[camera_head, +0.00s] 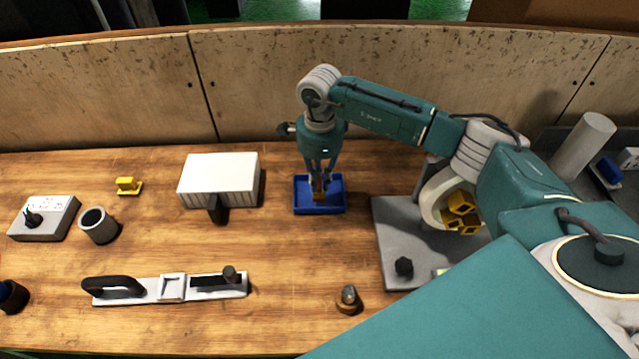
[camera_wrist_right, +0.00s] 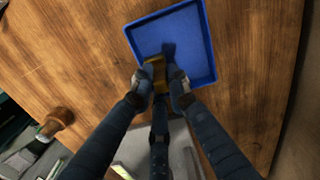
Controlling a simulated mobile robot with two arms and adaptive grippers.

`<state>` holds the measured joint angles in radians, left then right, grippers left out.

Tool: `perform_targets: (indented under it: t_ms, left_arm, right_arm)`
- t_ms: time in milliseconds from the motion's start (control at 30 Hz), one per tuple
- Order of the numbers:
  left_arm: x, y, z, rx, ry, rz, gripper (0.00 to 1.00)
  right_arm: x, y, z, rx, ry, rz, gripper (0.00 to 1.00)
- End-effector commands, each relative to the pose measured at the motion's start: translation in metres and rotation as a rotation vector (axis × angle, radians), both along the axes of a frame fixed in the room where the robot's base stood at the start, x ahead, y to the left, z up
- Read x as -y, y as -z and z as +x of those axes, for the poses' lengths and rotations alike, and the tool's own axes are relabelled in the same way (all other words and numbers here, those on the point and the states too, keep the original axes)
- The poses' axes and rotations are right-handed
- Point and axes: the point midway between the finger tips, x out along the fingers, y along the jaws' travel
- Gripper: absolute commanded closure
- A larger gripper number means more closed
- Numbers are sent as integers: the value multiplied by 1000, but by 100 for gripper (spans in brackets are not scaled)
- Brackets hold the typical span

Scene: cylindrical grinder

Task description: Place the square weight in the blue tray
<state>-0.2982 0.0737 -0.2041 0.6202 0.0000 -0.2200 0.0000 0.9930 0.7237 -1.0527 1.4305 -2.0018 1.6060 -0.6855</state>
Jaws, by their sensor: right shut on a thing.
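The blue tray (camera_head: 334,208) lies on the wooden table right of the white box, and it also shows in the right wrist view (camera_wrist_right: 205,40). My right gripper (camera_head: 320,190) points down over the tray. It is shut on a brownish-yellow block, the square weight (camera_wrist_right: 155,73), which also shows small between the fingers in the head view (camera_head: 318,193). In the wrist view the weight overlaps the tray's near corner area. I cannot tell whether it touches the tray floor. My left gripper is not in view.
A white box with a dark handle (camera_head: 219,178) stands left of the tray. A grey plate (camera_head: 398,240) with a holder of yellow parts (camera_head: 462,212) is at right. A small brown round piece (camera_head: 349,298) is in front. A wooden panel (camera_head: 260,90) rises behind.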

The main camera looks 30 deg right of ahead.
Motion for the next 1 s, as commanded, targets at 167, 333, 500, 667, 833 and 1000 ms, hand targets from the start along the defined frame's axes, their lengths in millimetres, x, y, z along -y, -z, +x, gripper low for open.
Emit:
perform_targets:
  t_ms: [167,333,500,667,833,1000]
  left_arm:
    - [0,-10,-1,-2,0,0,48]
    - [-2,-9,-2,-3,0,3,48]
    - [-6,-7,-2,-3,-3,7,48]
    - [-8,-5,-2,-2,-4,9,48]
    - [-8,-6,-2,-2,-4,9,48]
    - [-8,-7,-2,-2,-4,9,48]
  right_arm:
    - [0,24,-1,-3,0,0,100]
    - [0,28,0,1,0,0,100]
    - [0,29,0,0,0,0,100]
    - [0,31,0,-1,0,-1,73]
    - [0,31,0,-1,0,-1,66]
    - [0,30,0,-1,0,-1,66]
